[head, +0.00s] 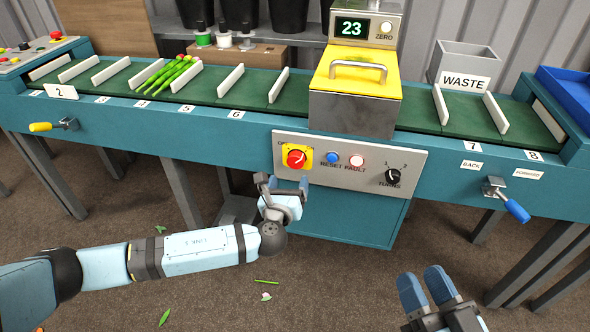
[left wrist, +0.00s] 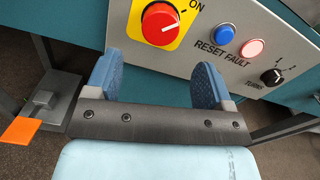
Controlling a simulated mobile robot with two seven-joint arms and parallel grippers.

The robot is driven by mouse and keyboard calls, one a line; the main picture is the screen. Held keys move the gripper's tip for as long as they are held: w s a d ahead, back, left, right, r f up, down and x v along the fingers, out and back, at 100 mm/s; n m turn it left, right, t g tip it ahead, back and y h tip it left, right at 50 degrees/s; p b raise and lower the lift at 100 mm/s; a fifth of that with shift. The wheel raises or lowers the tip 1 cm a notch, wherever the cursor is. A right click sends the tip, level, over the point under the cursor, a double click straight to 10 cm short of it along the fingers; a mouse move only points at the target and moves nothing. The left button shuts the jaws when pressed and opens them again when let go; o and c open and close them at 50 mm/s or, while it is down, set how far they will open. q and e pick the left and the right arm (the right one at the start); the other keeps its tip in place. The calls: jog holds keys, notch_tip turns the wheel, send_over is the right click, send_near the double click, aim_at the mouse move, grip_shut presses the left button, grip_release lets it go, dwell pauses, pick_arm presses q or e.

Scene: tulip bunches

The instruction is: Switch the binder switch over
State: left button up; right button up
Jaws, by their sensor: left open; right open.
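The red rotary switch (head: 296,157) sits on a yellow plate on the grey control panel (head: 437,163). In the left wrist view the red knob (left wrist: 160,23) has a white mark on its face and the word ON to its upper right; the exact direction of the mark is hard to tell. My left gripper (head: 283,186) is open and empty, just below and in front of the switch, apart from it. In the left wrist view its two blue fingers (left wrist: 158,78) stand below the knob. My right gripper (head: 428,288) is open and empty, low at the right, away from the panel.
The panel also has a blue RESET button (head: 333,159), a pale red FAULT light (head: 357,161) and a black TURNS knob (head: 393,175). Above runs a green belt (head: 205,88) with green tulips (head: 173,75). A blue-handled lever (head: 516,209) sticks out at right.

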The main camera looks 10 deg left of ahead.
aim_at(295, 164)
pick_arm(q)
jog(key=w+b, duration=0.2)
jog(key=w, duration=0.5)
jog(key=shift+w, duration=0.3)
pick_arm(e)
notch_tip(295, 164, down, 4)
jog(key=shift+w+a+r+g, duration=0.15)
jog(key=shift+r+g, duration=0.05)
jog(key=shift+g, duration=0.5)
pick_arm(q)
jog(key=c, duration=0.9)
jog(key=shift+c, duration=0.2)
